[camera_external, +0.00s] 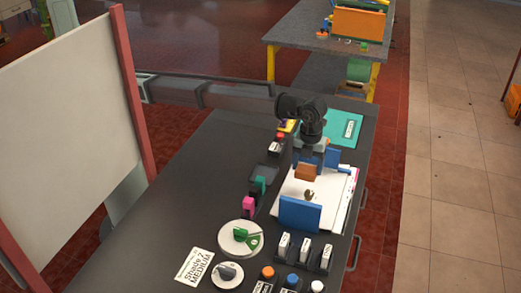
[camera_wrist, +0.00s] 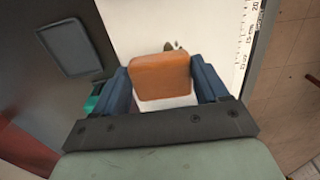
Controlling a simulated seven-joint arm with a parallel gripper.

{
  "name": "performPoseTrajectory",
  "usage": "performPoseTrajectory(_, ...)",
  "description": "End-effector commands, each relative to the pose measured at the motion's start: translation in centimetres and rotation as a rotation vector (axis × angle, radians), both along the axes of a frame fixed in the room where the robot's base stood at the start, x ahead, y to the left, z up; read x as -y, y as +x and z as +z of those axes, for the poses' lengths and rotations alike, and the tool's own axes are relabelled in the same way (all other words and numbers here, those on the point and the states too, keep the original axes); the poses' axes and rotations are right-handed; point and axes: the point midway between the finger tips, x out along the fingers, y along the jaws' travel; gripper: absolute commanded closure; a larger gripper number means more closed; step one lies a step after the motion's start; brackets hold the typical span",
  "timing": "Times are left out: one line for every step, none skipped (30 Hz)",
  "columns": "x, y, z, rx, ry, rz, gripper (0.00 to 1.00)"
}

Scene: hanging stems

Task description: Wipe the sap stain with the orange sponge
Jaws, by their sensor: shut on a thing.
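The orange sponge (camera_wrist: 160,76) is between the two blue fingers of my gripper (camera_wrist: 162,88) in the wrist view, with a white part at its near side. My gripper is shut on it. In the external view the sponge (camera_external: 306,172) is held over the white board (camera_external: 335,210), near its back part. I cannot tell whether it touches the board. The sap stain (camera_external: 309,194) is a small brown patch on the board, just in front of the sponge. In the wrist view the stain (camera_wrist: 171,46) shows just beyond the sponge, partly hidden by it.
A ruler scale (camera_wrist: 247,35) runs along the board's right edge. A teal mat (camera_external: 342,128) lies behind.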

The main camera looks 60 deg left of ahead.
Motion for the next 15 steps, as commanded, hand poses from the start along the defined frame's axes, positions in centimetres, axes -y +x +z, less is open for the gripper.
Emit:
performPoseTrajectory(0.0,0.0,-0.5,-0.001,0.001,0.0,0.51)
performPoseTrajectory(-0.1,0.0,-0.8,-0.001,0.001,0.001,0.51)
performPoseTrajectory(-0.1,0.0,-1.1,-0.001,0.001,0.001,0.51)
performPoseTrajectory(-0.1,0.0,-1.4,-0.001,0.001,0.001,0.51)
performPoseTrajectory(-0.1,0.0,-1.6,-0.001,0.001,0.001,0.51)
performPoseTrajectory(0.0,0.0,-2.0,0.0,0.0,0.001,0.51)
performPoseTrajectory(0.0,0.0,-2.3,0.0,0.0,0.001,0.51)
performPoseTrajectory(0.0,0.0,-2.6,0.0,0.0,0.001,0.51)
performPoseTrajectory(0.0,0.0,-2.9,0.0,0.0,0.001,0.51)
performPoseTrajectory(0.0,0.0,-3.2,-0.001,0.001,0.001,0.51)
performPoseTrajectory(-0.1,0.0,-3.5,-0.001,0.001,0.001,0.51)
performPoseTrajectory(-0.1,0.0,-3.8,-0.001,0.001,0.002,0.51)
performPoseTrajectory(-0.1,0.0,-4.1,-0.001,0.001,0.002,0.51)
performPoseTrajectory(-0.1,0.0,-4.4,-0.001,0.001,0.002,0.51)
performPoseTrajectory(-0.1,0.0,-4.7,-0.001,0.001,0.002,0.51)
